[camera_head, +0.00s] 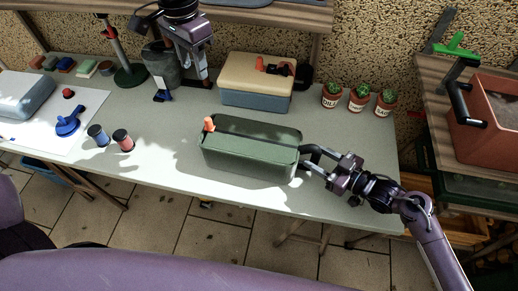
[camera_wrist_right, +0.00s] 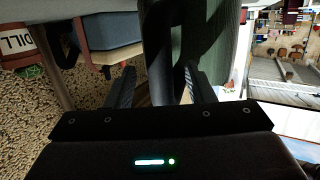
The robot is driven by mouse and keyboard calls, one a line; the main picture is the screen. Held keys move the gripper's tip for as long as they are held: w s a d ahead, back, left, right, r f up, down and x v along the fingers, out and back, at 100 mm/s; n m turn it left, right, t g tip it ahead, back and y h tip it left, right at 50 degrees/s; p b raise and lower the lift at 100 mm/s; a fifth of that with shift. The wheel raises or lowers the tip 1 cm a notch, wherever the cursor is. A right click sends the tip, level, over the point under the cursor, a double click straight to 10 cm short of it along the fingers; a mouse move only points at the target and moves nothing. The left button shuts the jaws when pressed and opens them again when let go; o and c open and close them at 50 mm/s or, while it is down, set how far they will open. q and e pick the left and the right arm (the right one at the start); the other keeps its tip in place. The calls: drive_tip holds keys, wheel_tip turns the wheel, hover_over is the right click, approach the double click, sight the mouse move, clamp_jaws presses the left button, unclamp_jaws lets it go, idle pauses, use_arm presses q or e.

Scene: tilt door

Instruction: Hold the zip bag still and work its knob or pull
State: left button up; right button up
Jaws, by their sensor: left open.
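The zip bag is a long green box-shaped bag (camera_head: 250,160) on the table, with a dark line along its top. An orange pull (camera_head: 209,124) stands up at its left end. My left gripper (camera_head: 184,90) is open and empty above the table, behind and left of the bag, apart from it. My right gripper (camera_head: 308,160) is at the bag's right end. In the right wrist view its fingers (camera_wrist_right: 160,78) are spread, with the green bag (camera_wrist_right: 212,45) just beyond them. Whether a finger touches the bag is hard to tell.
A beige and blue box (camera_head: 257,85) stands behind the bag, and potted plants (camera_head: 358,98) stand at the back right. Two small spools (camera_head: 110,138) and a blue tool (camera_head: 69,122) lie to the left. A green-based stand (camera_head: 130,75) is behind left. The table front (camera_head: 160,160) is clear.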

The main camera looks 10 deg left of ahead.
drive_tip(key=shift+d, duration=0.1)
drive_tip(key=v, duration=1.1)
drive_tip(key=shift+s+d, duration=0.25)
drive_tip(key=shift+d, duration=0.05)
